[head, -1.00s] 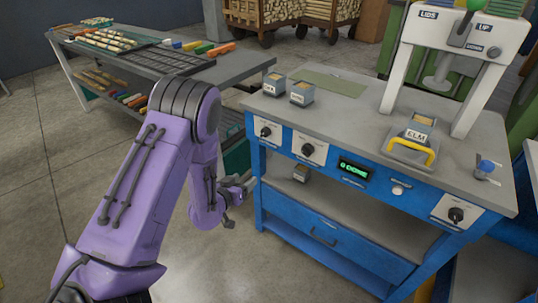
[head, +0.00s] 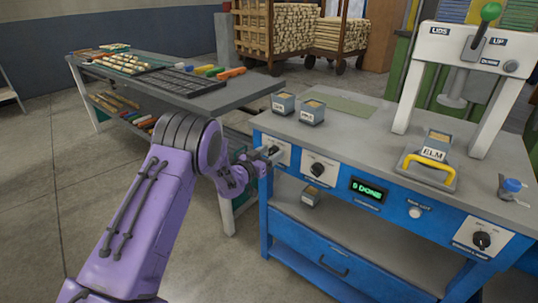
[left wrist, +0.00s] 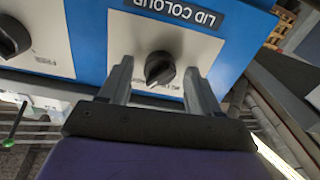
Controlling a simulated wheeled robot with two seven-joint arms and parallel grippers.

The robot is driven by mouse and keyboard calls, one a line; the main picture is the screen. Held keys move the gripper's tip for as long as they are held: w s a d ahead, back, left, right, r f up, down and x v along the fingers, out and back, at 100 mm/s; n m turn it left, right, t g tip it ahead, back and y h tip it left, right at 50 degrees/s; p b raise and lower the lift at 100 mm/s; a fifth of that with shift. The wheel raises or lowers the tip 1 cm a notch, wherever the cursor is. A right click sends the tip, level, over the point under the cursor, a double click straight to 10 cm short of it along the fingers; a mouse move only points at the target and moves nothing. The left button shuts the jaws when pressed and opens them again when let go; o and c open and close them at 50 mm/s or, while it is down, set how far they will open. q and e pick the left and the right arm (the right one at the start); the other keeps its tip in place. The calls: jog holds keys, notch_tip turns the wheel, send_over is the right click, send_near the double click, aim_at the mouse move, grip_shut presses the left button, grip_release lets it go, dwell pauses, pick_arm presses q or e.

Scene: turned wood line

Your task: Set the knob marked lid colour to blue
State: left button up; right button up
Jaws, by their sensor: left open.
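The knob marked lid colour (left wrist: 160,68) is a black knob on a white plate, under a "LID COLOUR" label, in the left wrist view. Its printed settings are partly hidden, so I cannot tell its setting. My left gripper (left wrist: 160,88) is open, with one finger on each side of the knob; I cannot tell whether they touch it. In the head view my left gripper (head: 270,153) is at the left end of the blue bench's front panel and covers the knob there. My right gripper is not in view.
A second knob (head: 317,169) sits to the right on the panel, then a green-lit display (head: 369,190) and another knob (head: 482,240). A side table (head: 240,92) stands left.

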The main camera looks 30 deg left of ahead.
pick_arm(q)
jog(key=c, duration=1)
jog(key=shift+c, duration=0.2)
jog(key=shift+n, duration=0.3)
jog(key=shift+r+n+p, duration=0.1)
jog(key=shift+n+p, duration=0.65)
jog(key=shift+n, duration=0.15)
jog(key=n+p, duration=0.1)
jog(key=n, duration=0.2)
jog(key=shift+n+p, duration=0.3)
jog(key=shift+p, duration=0.05)
jog(key=n+p, duration=0.1)
jog(key=n, duration=0.3)
jog(key=shift+f+n+p, duration=0.2)
jog(key=shift+n+p, duration=0.15)
jog(key=shift+n, duration=1.75)
